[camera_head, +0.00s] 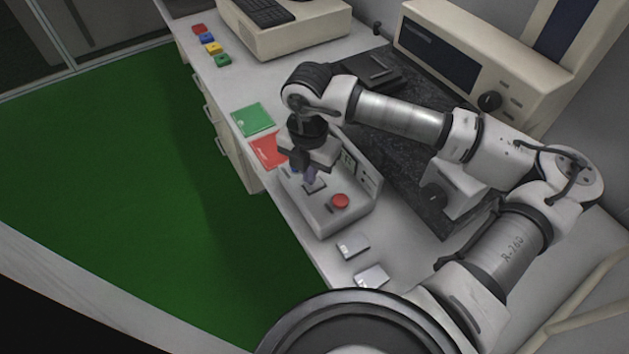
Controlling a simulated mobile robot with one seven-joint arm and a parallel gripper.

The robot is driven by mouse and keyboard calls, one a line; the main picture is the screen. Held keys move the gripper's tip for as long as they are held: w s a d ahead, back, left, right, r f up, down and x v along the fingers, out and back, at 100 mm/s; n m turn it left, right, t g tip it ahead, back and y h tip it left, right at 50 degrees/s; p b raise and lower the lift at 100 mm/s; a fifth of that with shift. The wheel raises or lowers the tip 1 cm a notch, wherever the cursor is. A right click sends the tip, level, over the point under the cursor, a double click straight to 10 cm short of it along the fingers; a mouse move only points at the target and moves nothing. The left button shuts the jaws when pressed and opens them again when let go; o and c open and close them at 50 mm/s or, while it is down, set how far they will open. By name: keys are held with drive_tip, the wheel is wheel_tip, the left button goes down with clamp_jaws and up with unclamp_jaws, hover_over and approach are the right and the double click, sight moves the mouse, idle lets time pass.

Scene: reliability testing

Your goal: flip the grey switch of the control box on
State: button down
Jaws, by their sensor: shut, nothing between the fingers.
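The control box (327,216) is a light grey console on the white counter. It has a red round button (340,201) on its near part and an upright panel at its right side. A small blue part shows just left of the fingers. The grey switch cannot be made out clearly; my gripper covers part of the box top. I cannot tell whether the fingers touch anything.
Green (253,120) and red (266,151) flat items lie beyond the box. Two small pale boxes (353,246) lie on its near side. A dark mat (408,186) and a large beige device (470,62) are to the right. Coloured blocks (207,38) sit at the far end.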

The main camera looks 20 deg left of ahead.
drive_tip(key=shift+f+b, duration=1)
drive_tip(key=shift+b, duration=0.15)
idle(0.6)
drive_tip(key=shift+r, duration=0.1)
drive_tip(key=shift+r+p, duration=1.25)
drive_tip(key=shift+r, duration=2.2)
